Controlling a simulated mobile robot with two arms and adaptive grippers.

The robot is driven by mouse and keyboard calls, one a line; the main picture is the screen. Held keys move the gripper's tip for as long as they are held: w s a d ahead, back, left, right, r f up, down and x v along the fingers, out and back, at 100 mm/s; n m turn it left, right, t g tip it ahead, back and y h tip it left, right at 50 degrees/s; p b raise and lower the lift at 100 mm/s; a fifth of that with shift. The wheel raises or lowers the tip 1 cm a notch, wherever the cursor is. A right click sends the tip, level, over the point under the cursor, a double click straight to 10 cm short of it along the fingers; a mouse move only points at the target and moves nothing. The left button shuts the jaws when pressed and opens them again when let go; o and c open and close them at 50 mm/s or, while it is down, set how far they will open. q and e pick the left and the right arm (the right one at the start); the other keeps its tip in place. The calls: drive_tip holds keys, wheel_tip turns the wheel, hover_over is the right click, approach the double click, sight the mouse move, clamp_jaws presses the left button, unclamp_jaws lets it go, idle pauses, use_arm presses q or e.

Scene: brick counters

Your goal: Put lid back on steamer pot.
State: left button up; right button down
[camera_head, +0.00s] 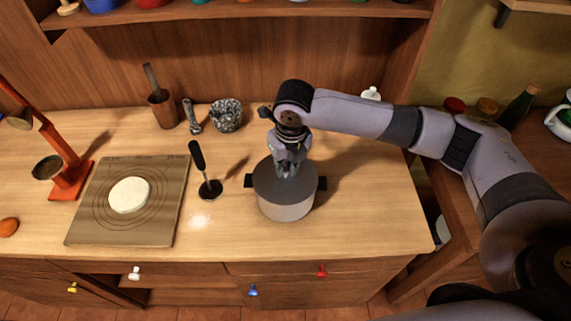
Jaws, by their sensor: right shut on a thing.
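The steamer pot (286,208) is a grey metal pot with two black side handles, upright on the wooden counter. A darker grey lid (266,184) lies over the pot's top and looks level; whether it is fully seated cannot be told from here. My right gripper (287,172) reaches down from above onto the middle of the lid and is shut on its knob, which the fingers hide. My left gripper does not show.
Left of the pot stand a black-handled tool (199,160), a board with dough (84,222) and an orange press (72,180). A granite mortar (226,118), a pestle (191,115) and a wooden cup (163,110) stand behind. The counter right of the pot is clear.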

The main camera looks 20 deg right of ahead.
drive_tip(key=shift+f+p, duration=0.15)
drive_tip(key=shift+p, duration=0.65)
idle(0.9)
drive_tip(key=c, duration=1.4)
unclamp_jaws()
drive_tip(key=shift+c, duration=0.2)
drive_tip(key=shift+o, duration=0.2)
drive_tip(key=o, duration=0.4)
drive_tip(key=shift+o, duration=0.2)
